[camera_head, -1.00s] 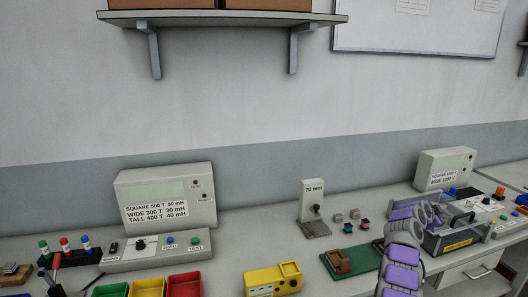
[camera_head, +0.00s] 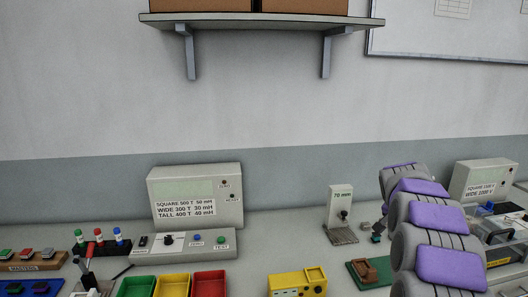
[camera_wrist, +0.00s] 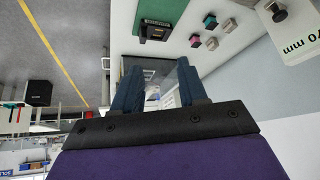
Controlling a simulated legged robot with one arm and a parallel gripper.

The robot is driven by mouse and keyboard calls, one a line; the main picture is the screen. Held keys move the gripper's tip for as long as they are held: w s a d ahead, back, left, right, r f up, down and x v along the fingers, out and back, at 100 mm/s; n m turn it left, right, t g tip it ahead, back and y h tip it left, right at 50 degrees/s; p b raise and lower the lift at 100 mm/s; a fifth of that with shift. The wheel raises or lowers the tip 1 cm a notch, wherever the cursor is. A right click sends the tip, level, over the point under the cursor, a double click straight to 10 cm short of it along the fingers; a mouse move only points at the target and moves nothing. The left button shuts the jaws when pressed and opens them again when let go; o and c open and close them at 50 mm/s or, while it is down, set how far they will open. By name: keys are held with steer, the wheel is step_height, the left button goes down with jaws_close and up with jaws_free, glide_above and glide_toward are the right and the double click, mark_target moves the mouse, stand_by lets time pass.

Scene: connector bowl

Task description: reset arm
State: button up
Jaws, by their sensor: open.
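My arm (camera_head: 432,215), grey and purple, rises over the right part of the bench in the head view. My gripper (camera_wrist: 160,80) shows in the wrist view with two dark blue fingers spread apart. Nothing is between the fingers. In the head view the gripper cannot be made out clearly behind the arm links.
The 70 mm gauge (camera_head: 341,208) stands left of the arm; several small blocks (camera_wrist: 205,32) lie near it in the wrist view. A green board (camera_head: 368,272), yellow box (camera_head: 297,282), coloured bins (camera_head: 173,286) and a tester (camera_head: 195,200) line the bench. A shelf (camera_head: 262,20) hangs above.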

steer(key=s+a+n+g+y, duration=0.3)
steer(key=s+a+n, duration=0.3)
steer(key=s+a, duration=1.35)
steer(key=s+a+f+n+g, duration=0.1)
steer(key=s+a, duration=0.2)
steer(key=s, duration=0.7)
steer(key=s+a+f+n+g+y, duration=0.1)
steer(key=s+a+f+n, duration=0.1)
steer(key=s, duration=0.7)
steer(key=s+a+f+n+g+y, duration=0.1)
steer(key=s+a+f, duration=0.1)
steer(key=s, duration=0.8)
steer(key=shift+s+a+f+n, duration=0.25)
steer(key=shift+s+a+n, duration=0.15)
steer(key=shift+a, duration=0.5)
steer(key=shift+w+d, duration=0.1)
